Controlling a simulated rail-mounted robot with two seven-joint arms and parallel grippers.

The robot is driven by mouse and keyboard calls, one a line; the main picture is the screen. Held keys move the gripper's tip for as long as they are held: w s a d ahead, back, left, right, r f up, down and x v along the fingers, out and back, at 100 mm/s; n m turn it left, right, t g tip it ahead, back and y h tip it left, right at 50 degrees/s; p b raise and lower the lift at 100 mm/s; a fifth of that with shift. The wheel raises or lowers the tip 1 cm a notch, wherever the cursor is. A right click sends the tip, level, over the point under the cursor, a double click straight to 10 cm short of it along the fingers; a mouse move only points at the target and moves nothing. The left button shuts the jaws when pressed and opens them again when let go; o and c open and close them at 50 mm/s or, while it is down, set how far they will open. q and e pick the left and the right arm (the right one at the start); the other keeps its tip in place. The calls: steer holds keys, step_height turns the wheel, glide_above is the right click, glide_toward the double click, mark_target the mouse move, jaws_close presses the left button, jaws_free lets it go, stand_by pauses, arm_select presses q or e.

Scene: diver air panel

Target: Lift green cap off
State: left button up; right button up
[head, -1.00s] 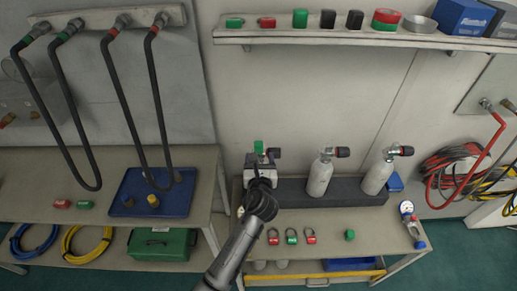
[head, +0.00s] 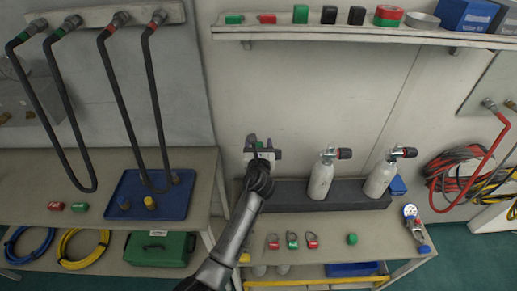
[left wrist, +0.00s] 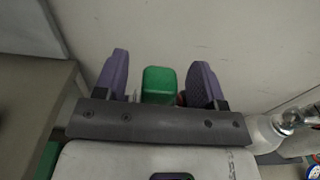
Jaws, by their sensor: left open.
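My left gripper (head: 263,147) is at the left end of the dark cylinder rack, in front of the wall. In the left wrist view its two purple fingers (left wrist: 160,70) are open. The green cap (left wrist: 158,86) is between them, with a gap on each side. In the head view only a little of the green cap (head: 252,139) shows beside the fingers. Whatever is under the cap is hidden by my gripper and arm. My right gripper is in neither view.
Two white cylinders with valves (head: 321,176) (head: 379,178) stand in the dark rack (head: 292,193) to the right. Shackle-like red and green tags (head: 292,240) and a loose green piece (head: 352,239) lie on the bench front. A shelf (head: 360,35) with coloured blocks runs above.

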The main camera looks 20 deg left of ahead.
mark_target(259, 145)
arm_select(q)
steer(key=c, duration=1)
steer(key=shift+r, duration=0.1)
steer(key=shift+r+p, duration=0.4)
steer(key=shift+r, duration=0.2)
steer(key=r, duration=0.1)
steer(key=r+p, duration=0.1)
steer(key=r, duration=0.1)
steer(key=shift+s+d+r+p, duration=0.1)
steer(key=shift+s+r+p, duration=0.15)
steer(key=shift+p, duration=0.1)
steer(key=shift+s+d+r+p, duration=0.6)
steer(key=shift+s+d+r, duration=0.35)
steer(key=shift+s, duration=0.7)
steer(key=shift+s+d+r+p, duration=0.65)
steer(key=shift+s+r, duration=0.45)
steer(key=shift+s, duration=0.55)
steer(key=shift+s+d+r+p, duration=0.5)
steer(key=shift+s+d+r, duration=0.5)
steer(key=shift+s, duration=0.65)
